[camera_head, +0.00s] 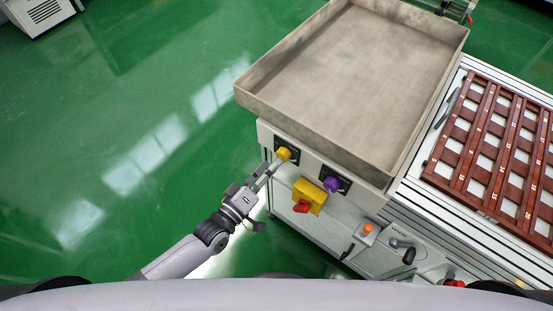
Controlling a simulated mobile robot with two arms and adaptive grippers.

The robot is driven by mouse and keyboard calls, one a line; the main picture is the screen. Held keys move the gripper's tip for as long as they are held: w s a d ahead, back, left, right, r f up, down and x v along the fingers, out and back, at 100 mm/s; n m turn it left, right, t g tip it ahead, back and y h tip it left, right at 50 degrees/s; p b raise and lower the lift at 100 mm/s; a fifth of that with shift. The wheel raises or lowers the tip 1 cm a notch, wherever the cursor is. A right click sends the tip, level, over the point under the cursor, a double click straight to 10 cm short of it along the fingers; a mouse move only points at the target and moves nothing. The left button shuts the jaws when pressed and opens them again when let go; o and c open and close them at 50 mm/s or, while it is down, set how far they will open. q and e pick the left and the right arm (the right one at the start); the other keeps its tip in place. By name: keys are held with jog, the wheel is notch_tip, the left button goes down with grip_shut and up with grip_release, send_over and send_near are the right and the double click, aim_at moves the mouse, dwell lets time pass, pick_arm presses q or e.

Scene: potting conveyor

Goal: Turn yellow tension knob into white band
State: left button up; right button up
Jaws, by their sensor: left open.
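The yellow tension knob (283,154) sits on a dark square plate on the front panel of the machine, left of a purple knob (331,184). My left gripper (270,168) reaches up from the lower left, with its fingertips at the yellow knob's lower left side. It is open; I cannot tell whether the fingers touch the knob. The white band and the knob's pointer are too small to make out. My right gripper is not in view.
A yellow box with a red button (301,206) is just below the knobs. A large grey tray (345,80) overhangs the panel. A red-brown slotted rack (490,150) lies at the right.

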pick_arm(q)
jog(key=v, duration=0.8)
jog(key=shift+s, duration=0.15)
jog(key=shift+a, duration=0.1)
